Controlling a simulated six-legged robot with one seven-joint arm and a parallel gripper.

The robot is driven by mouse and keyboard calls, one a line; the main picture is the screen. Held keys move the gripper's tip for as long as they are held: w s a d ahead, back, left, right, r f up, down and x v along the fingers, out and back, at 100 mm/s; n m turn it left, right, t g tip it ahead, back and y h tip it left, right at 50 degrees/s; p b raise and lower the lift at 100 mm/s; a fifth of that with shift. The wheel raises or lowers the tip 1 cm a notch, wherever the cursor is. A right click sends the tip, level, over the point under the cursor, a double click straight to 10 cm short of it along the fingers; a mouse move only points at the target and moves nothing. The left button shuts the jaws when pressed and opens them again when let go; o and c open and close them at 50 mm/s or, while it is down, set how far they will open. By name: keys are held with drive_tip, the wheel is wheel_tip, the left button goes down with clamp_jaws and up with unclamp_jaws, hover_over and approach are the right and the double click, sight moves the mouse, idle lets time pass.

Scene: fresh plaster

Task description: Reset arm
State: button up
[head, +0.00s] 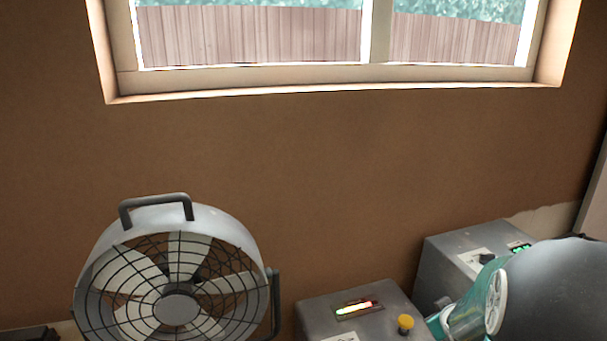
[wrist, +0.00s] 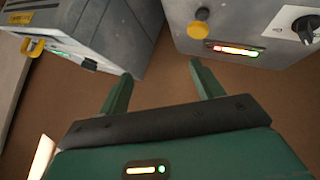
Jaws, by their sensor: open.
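My gripper (wrist: 161,70) shows in the wrist view with its two green fingers spread apart. Nothing is between them, only the brown surface behind. The fingertips lie in the picture between two grey machines; whether the left fingertip touches the left machine I cannot tell. In the head view part of my teal and grey arm fills the lower right corner, and the gripper's fingers cannot be made out there.
A grey machine with a yellow knob and lit bar (head: 375,309) stands low right of centre; it also shows in the wrist view (wrist: 240,22). A second grey machine (head: 455,255) stands behind my arm. A caged fan (head: 175,265) is at left. A window (head: 250,75) is above.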

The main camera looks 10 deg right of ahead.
drive_tip(key=a+r+m, duration=0.1)
drive_tip(key=a+r, duration=0.7)
drive_tip(key=a, duration=0.2)
drive_tip(key=s+a+r+g+y, duration=0.1)
drive_tip(key=s+a+r+y, duration=0.1)
drive_tip(key=s+a+r, duration=0.2)
drive_tip(key=s+a+r+g+y, duration=0.1)
drive_tip(key=s+a+r, duration=0.3)
drive_tip(key=s+a, duration=0.7)
drive_tip(key=a+y, duration=0.1)
drive_tip(key=a, duration=0.4)
drive_tip(key=shift+s+a+r+m+g+y, duration=0.15)
drive_tip(key=shift+a+m+g+y, duration=0.15)
drive_tip(key=shift+g+y, duration=0.1)
drive_tip(key=shift+d, duration=0.25)
